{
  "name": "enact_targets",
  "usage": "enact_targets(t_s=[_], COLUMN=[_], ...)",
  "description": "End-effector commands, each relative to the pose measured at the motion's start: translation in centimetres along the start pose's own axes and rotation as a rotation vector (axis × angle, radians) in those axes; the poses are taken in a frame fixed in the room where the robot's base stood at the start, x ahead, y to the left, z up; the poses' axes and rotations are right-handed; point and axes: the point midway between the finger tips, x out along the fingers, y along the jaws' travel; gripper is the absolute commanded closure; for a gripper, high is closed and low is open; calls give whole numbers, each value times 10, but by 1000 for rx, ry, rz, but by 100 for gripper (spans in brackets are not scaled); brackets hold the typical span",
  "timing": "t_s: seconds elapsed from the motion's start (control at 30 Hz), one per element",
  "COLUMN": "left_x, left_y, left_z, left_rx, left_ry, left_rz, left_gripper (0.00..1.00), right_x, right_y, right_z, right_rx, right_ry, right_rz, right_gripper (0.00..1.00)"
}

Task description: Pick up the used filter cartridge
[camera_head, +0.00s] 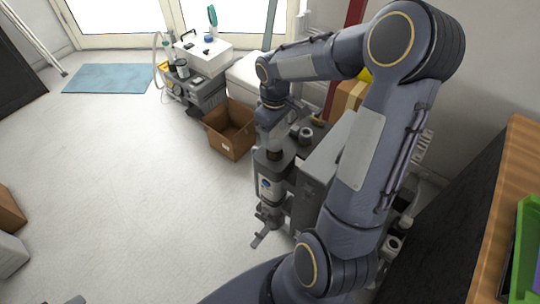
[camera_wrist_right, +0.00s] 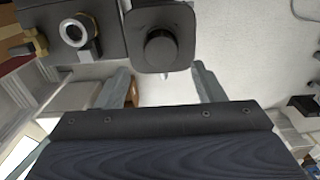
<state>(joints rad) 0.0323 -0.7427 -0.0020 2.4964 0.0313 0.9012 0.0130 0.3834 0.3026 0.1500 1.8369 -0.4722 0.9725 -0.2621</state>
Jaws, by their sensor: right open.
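My right gripper (camera_head: 268,232) hangs beside the grey compressor cabinet in the head view. In the right wrist view its two fingers (camera_wrist_right: 161,84) are spread, with nothing between them. Just beyond the fingertips is a dark grey housing with a round knob-like end (camera_wrist_right: 160,46). It may be the used filter cartridge or its holder; I cannot tell which. Left of it in that view is a round gauge-like fitting (camera_wrist_right: 73,31) with brass parts beside it. In the head view my right arm hides much of the compressor. My left gripper cannot be made out.
The grey compressor cabinet (camera_head: 322,165) stands close to the right gripper. An open cardboard box (camera_head: 231,130) sits on the floor behind it. A wooden-topped counter (camera_head: 515,185) with a green tray (camera_head: 525,250) is at the right.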

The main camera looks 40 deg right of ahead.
Motion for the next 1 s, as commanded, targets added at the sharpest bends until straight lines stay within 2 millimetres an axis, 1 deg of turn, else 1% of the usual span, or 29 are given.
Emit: enact_targets(t_s=[0.03, 0.17, 0.3, 0.4, 0.5, 0.67, 0.7, 1.0], left_x=[1, 1, 2, 2, 2, 2, 2, 2], left_y=[0, 0, -1, -1, -1, -1, -1, -1], left_z=[0, 0, 1, 1, 1, 1, 1, 1], left_rx=[0, 0, 0, 0, 0, 0, 0, 0], left_ry=[0, 0, 0, 0, 0, 0, 0, 0], left_rz=[0, 0, 0, 0, 0, 0, 0, 0], left_gripper=[70, 70, 70, 70, 70, 70, 70, 70], right_x=[7, 23, 45, 55, 59, 58, 58, 58], right_y=[-1, -2, -2, -2, -2, -2, -2, -2], right_z=[1, 3, 4, 4, 4, 4, 4, 4], right_rx=[0, 1, 1, 1, 1, 1, 1, 1], right_ry=[-3, -3, -3, -1, 0, 1, 1, 1], right_rz=[-2, -3, -3, -3, -2, -1, -1, -1], right_gripper=[38, 38, 38, 38, 38, 38, 39, 78])
